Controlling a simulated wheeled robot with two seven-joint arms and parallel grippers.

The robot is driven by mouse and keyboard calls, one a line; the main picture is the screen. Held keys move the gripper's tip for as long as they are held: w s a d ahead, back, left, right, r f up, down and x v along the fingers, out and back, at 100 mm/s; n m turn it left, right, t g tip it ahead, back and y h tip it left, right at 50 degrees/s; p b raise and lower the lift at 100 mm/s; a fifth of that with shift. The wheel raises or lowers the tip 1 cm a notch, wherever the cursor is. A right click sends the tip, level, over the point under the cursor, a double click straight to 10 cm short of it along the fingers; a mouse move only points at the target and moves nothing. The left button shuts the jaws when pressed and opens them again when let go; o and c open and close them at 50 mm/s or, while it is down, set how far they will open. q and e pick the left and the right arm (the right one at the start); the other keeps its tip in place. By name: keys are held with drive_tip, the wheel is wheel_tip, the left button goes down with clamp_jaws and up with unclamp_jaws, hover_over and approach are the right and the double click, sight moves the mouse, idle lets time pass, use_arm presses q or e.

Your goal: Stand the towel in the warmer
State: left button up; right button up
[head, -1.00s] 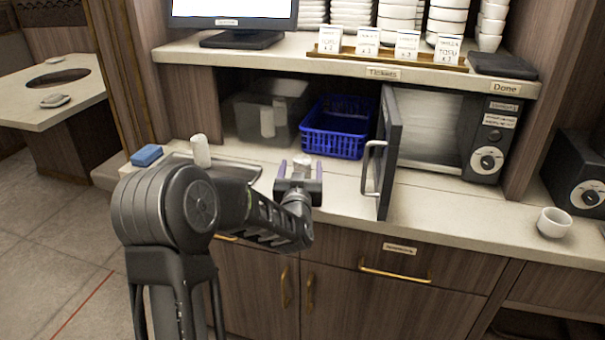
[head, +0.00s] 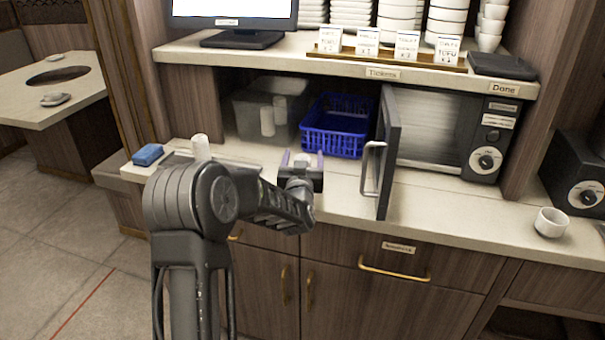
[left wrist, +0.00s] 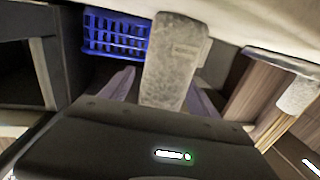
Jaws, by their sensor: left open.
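My left gripper (head: 302,164) is over the counter in front of the blue basket, its two purple fingers open. A pale rolled towel (left wrist: 178,60) stands out between the fingers in the left wrist view; whether they touch it I cannot tell. In the head view only its small white top (head: 302,157) shows between the fingers. The warmer (head: 487,135) is the dark box with a dial under the shelf. Its door (head: 390,155) stands open toward the front, right of my gripper. My right gripper is not in view.
Another white roll (head: 200,147) stands upright at the left, near a blue sponge (head: 148,154). A clear bin (head: 250,115) and a blue basket (head: 337,128) stand under the shelf. A white cup (head: 552,222) is at the right. The counter before the warmer is clear.

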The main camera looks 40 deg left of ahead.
use_arm(q)
drive_tip(key=shift+c, duration=0.2)
clamp_jaws()
idle(0.6)
drive_tip(key=shift+r, duration=0.15)
wheel_tip(320, 180, up, 10)
idle(0.4)
idle(0.5)
